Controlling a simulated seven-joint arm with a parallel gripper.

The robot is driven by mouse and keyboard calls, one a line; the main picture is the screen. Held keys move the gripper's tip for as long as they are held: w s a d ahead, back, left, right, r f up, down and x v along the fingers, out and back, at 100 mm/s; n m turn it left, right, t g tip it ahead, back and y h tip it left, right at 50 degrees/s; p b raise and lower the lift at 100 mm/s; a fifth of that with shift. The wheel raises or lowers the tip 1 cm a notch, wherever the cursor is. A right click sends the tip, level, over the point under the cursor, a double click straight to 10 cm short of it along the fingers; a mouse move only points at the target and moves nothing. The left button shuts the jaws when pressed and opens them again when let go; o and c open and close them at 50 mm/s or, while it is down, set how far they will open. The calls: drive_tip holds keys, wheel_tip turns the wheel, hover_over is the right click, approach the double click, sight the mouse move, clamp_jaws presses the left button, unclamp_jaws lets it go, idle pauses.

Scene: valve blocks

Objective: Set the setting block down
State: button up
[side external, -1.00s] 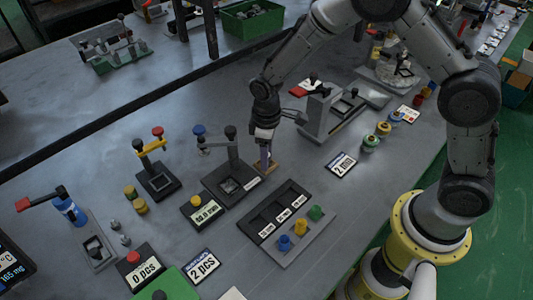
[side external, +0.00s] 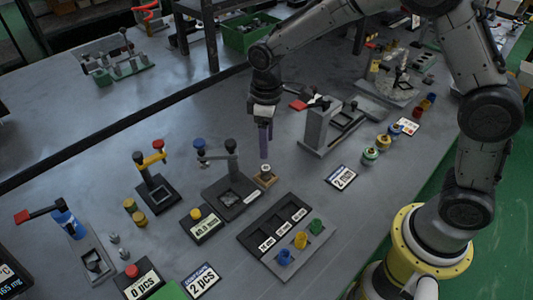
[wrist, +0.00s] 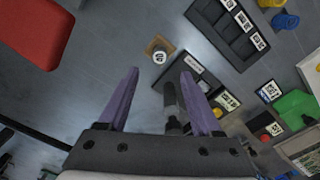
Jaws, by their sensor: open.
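The setting block, as I take it, is a small tan block (side external: 264,177) with a pale round labelled top. It sits on the grey bench at the right corner of a black press fixture (side external: 232,190). In the wrist view the block (wrist: 158,49) lies beyond my fingertips, with its round top facing the camera. My gripper (side external: 265,155) points down above the block, with a small gap between them. In the wrist view my gripper's purple fingers (wrist: 160,75) are apart with nothing held between them.
A black three-slot tray (side external: 272,221) with blue, yellow and green knobs stands in front of the block. A grey press with a red lever (side external: 325,125) stands behind right. A yellow-button counter (side external: 202,224) is at left.

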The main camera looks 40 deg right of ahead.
wheel_tip(320, 180, up, 2)
drive_tip(key=shift+r, duration=0.1)
drive_tip(key=shift+d, duration=0.1)
drive_tip(key=s+d+r+m+t, duration=0.1)
drive_tip(key=s+d+r+t, duration=0.2)
drive_tip(key=r, duration=0.4)
drive_tip(key=s+d+r+m+t, duration=0.1)
drive_tip(key=s+d+r, duration=0.25)
drive_tip(key=r, duration=0.35)
drive_tip(key=s+d+f+m, duration=0.1)
drive_tip(key=s+m, duration=0.1)
drive_tip(key=s, duration=0.7)
drive_tip(key=s+d+f+m+t, duration=0.1)
drive_tip(key=s+m, duration=0.1)
drive_tip(key=s, duration=0.7)
drive_tip(key=shift+d+m+t, duration=0.3)
drive_tip(key=shift+d+m, duration=0.1)
